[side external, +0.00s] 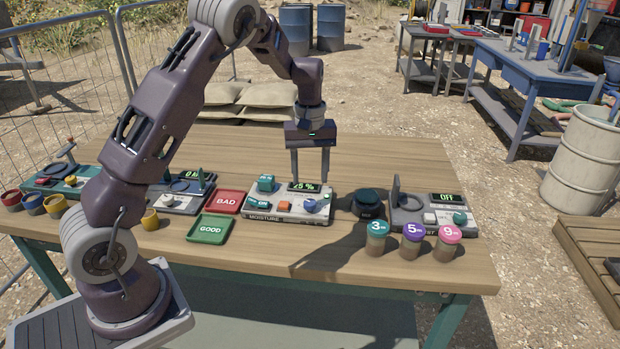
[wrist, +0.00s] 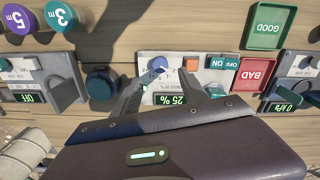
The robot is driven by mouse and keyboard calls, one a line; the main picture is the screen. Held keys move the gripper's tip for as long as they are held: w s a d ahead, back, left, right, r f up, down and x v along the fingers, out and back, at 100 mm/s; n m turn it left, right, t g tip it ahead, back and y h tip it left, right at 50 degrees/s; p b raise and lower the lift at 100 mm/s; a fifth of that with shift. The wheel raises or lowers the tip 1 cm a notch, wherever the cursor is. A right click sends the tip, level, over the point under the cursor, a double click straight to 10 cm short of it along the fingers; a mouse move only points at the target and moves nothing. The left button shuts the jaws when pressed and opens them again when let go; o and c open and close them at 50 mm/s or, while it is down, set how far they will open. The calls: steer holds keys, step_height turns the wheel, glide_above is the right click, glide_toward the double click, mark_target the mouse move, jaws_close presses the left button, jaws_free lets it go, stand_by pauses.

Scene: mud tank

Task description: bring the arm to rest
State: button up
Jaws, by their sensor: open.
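My gripper (side external: 310,180) is open and empty, pointing down over the moisture meter (side external: 262,212). Its two fingers straddle the blue knob (side external: 310,205) side in the side view. In the wrist view the open fingers (wrist: 160,75) reach toward the meter's panel, with the blue knob (wrist: 159,65) between them. I cannot tell whether either finger touches the knob. The meter's display (side external: 303,187) reads 25 %. Its teal rocker switch (side external: 260,205) shows ON in the side view.
A red BAD tray (side external: 228,201) and green GOOD tray (side external: 209,229) lie left of the meter. A dark round pot (side external: 369,203) stands right, beside a device reading OFF (side external: 447,197). Sample jars (side external: 412,238) line the front edge. The table behind the meter is clear.

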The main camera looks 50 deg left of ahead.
steer(key=shift+r, duration=0.1)
steer(key=s+d+r+m+t+h, duration=0.1)
steer(key=s+d+r+m, duration=0.2)
steer(key=s+d+r, duration=0.4)
steer(key=s+d+r+m+t, duration=0.2)
steer(key=s+d+r, duration=0.25)
steer(key=r, duration=0.35)
steer(key=s+d+m+t, duration=0.1)
steer(key=s+d+m, duration=0.1)
steer(key=s, duration=0.6)
steer(key=s+d+m+t+y, duration=0.1)
steer(key=s+m, duration=0.3)
steer(key=s, duration=0.5)
steer(key=shift+s+d+r+m+t, duration=0.15)
steer(key=shift+d+r+m+t, duration=0.15)
steer(key=shift+d+r+m, duration=0.25)
